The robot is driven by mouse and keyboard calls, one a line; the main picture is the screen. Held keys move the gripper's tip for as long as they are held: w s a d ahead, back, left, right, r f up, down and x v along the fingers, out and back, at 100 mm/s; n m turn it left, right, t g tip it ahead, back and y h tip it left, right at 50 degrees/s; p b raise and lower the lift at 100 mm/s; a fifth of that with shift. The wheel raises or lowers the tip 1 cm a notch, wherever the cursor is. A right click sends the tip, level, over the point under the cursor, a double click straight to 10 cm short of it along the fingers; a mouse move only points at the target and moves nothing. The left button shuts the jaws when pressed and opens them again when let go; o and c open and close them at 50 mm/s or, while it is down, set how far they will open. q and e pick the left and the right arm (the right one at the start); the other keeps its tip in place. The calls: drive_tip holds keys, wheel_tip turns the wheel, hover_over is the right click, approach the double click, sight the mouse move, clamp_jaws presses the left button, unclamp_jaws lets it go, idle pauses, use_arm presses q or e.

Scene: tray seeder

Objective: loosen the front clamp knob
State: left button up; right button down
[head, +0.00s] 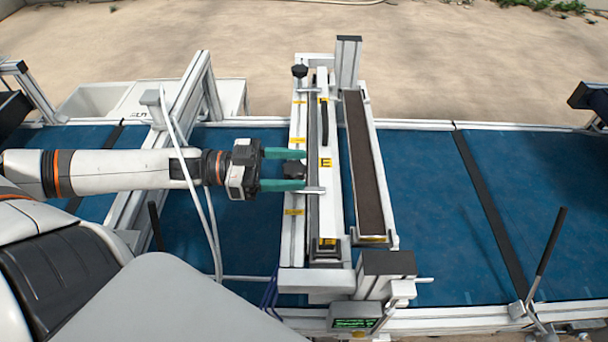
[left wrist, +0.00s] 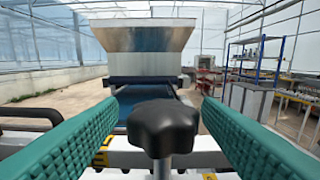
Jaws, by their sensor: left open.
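The front clamp knob is a black lobed knob (head: 294,169) on the near part of the white seeder bar (head: 326,195). In the left wrist view the knob (left wrist: 163,128) stands upright on a metal stem, close to the camera. My left gripper (head: 303,169) is open, with its two green ribbed fingers on either side of the knob. A gap shows between the knob and each finger in the left wrist view, so the fingers are not closed on it. My right gripper is not in view.
A second black knob (head: 299,71) stands at the far end of the bar. A long brown-filled trough (head: 363,150) lies to the right. The blue conveyor belt (head: 420,180) runs below. A small display box (head: 354,318) sits at the near end. A metal hopper (left wrist: 150,45) stands ahead.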

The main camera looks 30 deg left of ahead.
use_arm(q)
drive_tip(key=shift+b+x, duration=0.4)
drive_tip(key=shift+x, duration=0.55)
drive_tip(key=shift+w+d, duration=0.15)
drive_tip(key=shift+d, duration=0.25)
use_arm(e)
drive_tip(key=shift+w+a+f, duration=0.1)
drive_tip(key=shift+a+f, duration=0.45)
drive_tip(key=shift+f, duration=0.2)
